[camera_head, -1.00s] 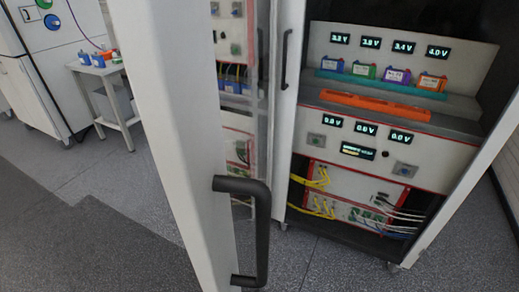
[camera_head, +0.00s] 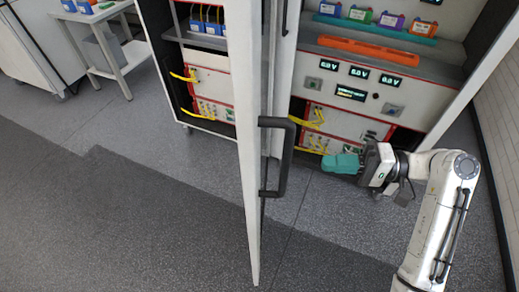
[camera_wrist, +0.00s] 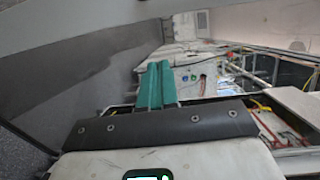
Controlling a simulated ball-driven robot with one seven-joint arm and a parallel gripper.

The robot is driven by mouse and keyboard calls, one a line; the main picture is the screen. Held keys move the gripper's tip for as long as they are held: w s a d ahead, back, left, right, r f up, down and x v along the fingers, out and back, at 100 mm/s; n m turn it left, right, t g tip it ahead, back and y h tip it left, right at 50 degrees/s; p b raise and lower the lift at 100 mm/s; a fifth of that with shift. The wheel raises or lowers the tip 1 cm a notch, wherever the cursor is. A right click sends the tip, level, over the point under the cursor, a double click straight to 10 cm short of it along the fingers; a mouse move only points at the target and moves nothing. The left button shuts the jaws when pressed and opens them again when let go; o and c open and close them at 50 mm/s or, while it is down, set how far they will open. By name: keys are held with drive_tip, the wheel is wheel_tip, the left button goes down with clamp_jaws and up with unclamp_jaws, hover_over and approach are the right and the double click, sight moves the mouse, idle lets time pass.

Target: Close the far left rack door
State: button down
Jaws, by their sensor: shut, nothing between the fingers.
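A tall white rack door (camera_head: 246,110) stands open, seen nearly edge-on in the middle of the head view. Its black bar handle (camera_head: 278,157) is on its right face. The left rack (camera_head: 200,85) shows open to the left of this door, with blue units and yellow cables inside. My gripper (camera_head: 340,163) has teal fingers and is shut and empty, right of the handle and apart from it in the picture, in front of the right rack's lower part. In the wrist view the teal fingers (camera_wrist: 155,86) lie side by side, pointing away.
The right rack (camera_head: 350,50) is open, with colored battery units and lit displays. A second black handle (camera_head: 285,18) shows behind the door. A small white table (camera_head: 115,55) stands at the upper left. The floor at lower left is clear.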

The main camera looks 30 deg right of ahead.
drive_tip(key=r+p+x, duration=0.3)
drive_tip(key=x, duration=1)
drive_tip(key=shift+a+y, duration=0.25)
drive_tip(key=shift+y, duration=0.15)
drive_tip(key=shift+w, duration=0.1)
